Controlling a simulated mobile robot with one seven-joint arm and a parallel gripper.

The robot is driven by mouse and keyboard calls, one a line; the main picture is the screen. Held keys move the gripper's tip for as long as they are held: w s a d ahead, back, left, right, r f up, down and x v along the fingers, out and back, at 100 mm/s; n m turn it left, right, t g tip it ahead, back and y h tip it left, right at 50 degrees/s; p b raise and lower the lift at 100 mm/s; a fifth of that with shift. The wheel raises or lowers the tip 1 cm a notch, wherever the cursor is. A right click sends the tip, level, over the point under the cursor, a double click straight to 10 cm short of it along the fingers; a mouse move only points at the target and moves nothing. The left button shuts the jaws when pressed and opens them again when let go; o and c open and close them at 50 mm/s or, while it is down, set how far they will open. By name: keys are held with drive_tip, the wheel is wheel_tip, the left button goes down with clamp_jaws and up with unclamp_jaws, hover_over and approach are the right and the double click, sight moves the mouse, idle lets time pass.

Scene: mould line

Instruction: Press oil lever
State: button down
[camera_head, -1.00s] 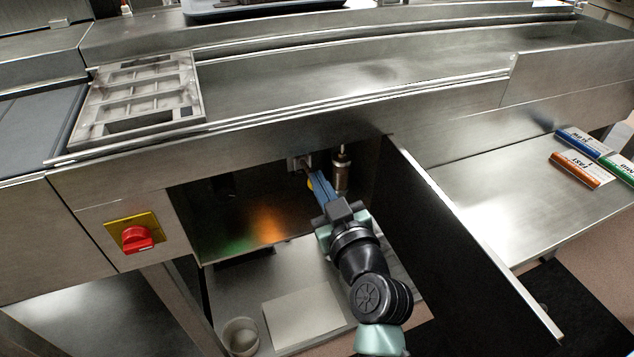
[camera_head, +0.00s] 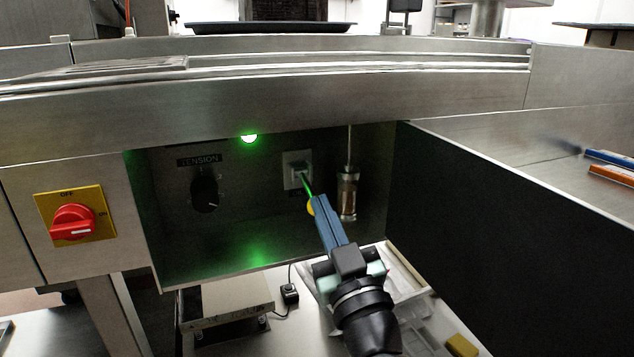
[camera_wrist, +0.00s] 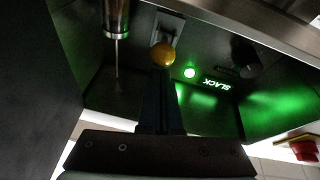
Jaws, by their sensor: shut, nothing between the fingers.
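The oil lever shows as a yellow ball knob (camera_head: 311,207) below a small pale wall plate (camera_head: 297,170) inside the open bay. In the wrist view the yellow knob (camera_wrist: 163,55) sits just beyond my fingertips. My gripper (camera_head: 320,203) is shut and empty, its blue fingers reaching up into the bay and partly covering the knob. In the wrist view my gripper (camera_wrist: 160,75) is right at the knob; I cannot tell whether they touch. An oil cylinder with a glass body (camera_head: 347,195) hangs to the right of the lever.
A tension dial (camera_head: 204,192) and a lit green lamp (camera_head: 249,138) are left of the lever. A dark open door panel (camera_head: 500,215) bounds the bay on the right. A red switch (camera_head: 72,222) is outside left. The counter edge (camera_head: 280,115) overhangs above.

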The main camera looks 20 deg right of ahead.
drive_tip(key=shift+w+f+b, duration=0.25)
drive_tip(key=shift+f+b, duration=0.8)
drive_tip(key=shift+b, duration=0.85)
